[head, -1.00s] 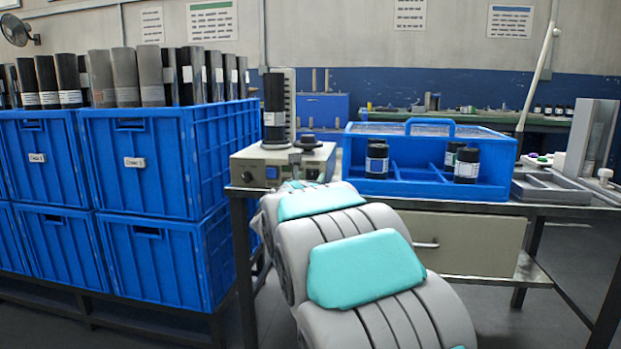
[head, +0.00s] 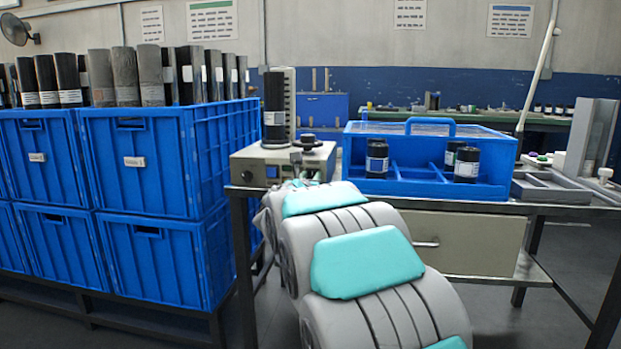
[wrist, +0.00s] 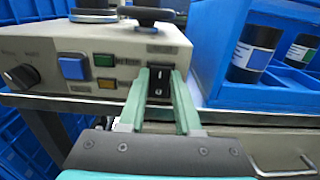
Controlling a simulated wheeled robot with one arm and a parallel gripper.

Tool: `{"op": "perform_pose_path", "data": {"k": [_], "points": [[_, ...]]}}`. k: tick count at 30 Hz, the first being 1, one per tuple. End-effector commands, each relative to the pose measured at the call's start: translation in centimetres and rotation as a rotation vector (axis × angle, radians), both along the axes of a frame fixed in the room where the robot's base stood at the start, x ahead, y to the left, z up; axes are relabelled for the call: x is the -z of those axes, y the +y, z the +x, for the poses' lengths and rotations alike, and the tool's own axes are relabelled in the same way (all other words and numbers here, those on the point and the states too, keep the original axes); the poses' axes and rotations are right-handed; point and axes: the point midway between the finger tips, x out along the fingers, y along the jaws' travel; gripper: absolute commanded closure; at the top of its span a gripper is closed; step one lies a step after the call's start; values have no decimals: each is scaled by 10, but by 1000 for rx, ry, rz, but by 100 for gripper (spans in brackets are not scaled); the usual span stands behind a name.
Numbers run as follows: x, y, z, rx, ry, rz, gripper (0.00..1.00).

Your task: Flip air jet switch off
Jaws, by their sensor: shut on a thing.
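The machine's beige control box (head: 245,169) stands at the left end of the metal table, and its front panel (wrist: 120,48) fills the upper left of the wrist view. Which way the rocker is tipped is hard to tell.
Left of the switch are a blue button (wrist: 72,68), a green button (wrist: 103,60), an amber button (wrist: 106,83) and a black knob (wrist: 22,77). Stacked blue crates (head: 160,190) stand left.

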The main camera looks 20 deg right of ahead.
Motion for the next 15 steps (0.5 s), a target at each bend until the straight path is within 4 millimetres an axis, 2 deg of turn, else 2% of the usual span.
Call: {"op": "perform_pose_path", "data": {"k": [15], "points": [[4,-4,-2,8,-41,-28,100]]}}
